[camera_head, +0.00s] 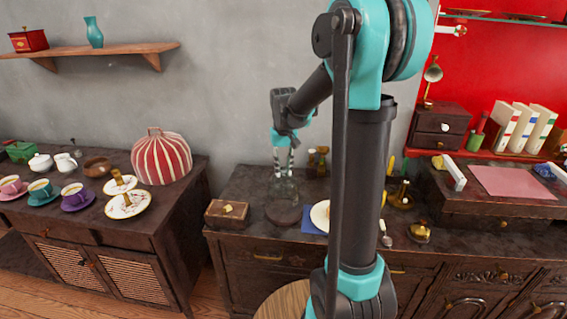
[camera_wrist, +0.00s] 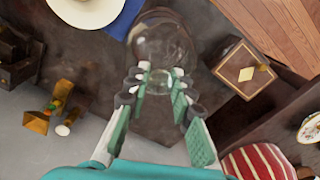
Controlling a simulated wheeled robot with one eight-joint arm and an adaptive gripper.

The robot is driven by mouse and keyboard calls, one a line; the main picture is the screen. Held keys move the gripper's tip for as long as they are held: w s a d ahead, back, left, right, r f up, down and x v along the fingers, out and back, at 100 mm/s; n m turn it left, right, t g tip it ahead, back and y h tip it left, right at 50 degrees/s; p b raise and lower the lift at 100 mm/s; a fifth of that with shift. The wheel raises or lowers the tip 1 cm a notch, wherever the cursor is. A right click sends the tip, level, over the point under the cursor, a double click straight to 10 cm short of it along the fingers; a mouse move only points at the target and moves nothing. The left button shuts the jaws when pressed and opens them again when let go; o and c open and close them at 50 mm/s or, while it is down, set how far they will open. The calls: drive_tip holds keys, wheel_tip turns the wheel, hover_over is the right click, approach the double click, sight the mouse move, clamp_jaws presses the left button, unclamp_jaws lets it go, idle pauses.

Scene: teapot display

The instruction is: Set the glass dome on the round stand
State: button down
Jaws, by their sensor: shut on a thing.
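The clear glass dome (camera_head: 283,188) hangs knob-up below my gripper (camera_head: 284,168) over the dark counter. In the wrist view my gripper (camera_wrist: 161,80) is shut on the knob at the top of the dome (camera_wrist: 165,42). A dark, round, brownish shape that looks like the round stand (camera_head: 284,215) shows at the dome's lower edge in the head view. I cannot tell whether the dome's rim touches it or is a little above it. In the wrist view the stand is hard to make out through the glass.
A small wooden box (camera_head: 227,214) stands just left of the dome. A blue cloth (camera_head: 313,222) with a white plate (camera_head: 320,213) lies close on the right. A striped tea cosy (camera_head: 161,156) is on the left cabinet.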

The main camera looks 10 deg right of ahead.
sight(284, 174)
drive_tip(key=shift+f, duration=1.55)
idle(0.7)
drive_tip(key=c, duration=1.6)
unclamp_jaws()
drive_tip(key=shift+r, duration=5.55)
drive_tip(key=shift+f, duration=0.1)
